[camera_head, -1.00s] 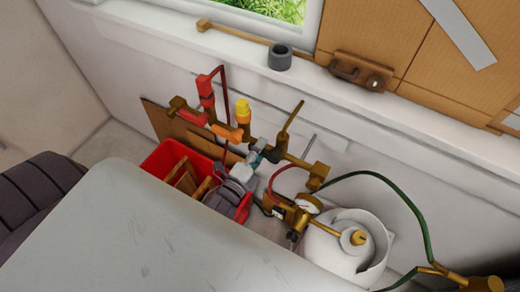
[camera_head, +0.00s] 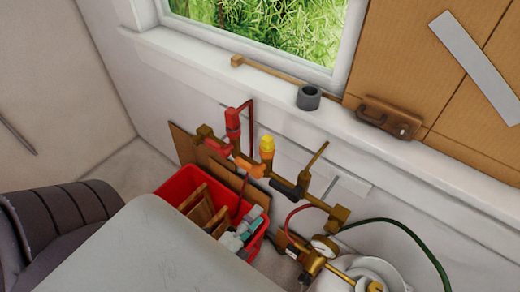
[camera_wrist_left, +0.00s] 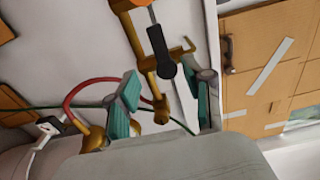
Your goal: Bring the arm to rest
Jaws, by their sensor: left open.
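My left gripper (camera_head: 249,226) is low in the head view, over the right part of the red crate (camera_head: 183,187), with teal pads on grey fingers. In the left wrist view its two teal-padded fingers (camera_wrist_left: 164,90) stand well apart, with nothing gripped. A black valve handle (camera_wrist_left: 161,50) on the brass pipe shows beyond the gap between them. In the head view that handle (camera_head: 286,187) lies up and right of the gripper, apart from it. My right gripper is not in view.
The brass pipework (camera_head: 315,200) with red and yellow valves runs along the white wall. A white tank (camera_head: 375,272) with a gauge (camera_head: 325,245) and green hose stands at the right.

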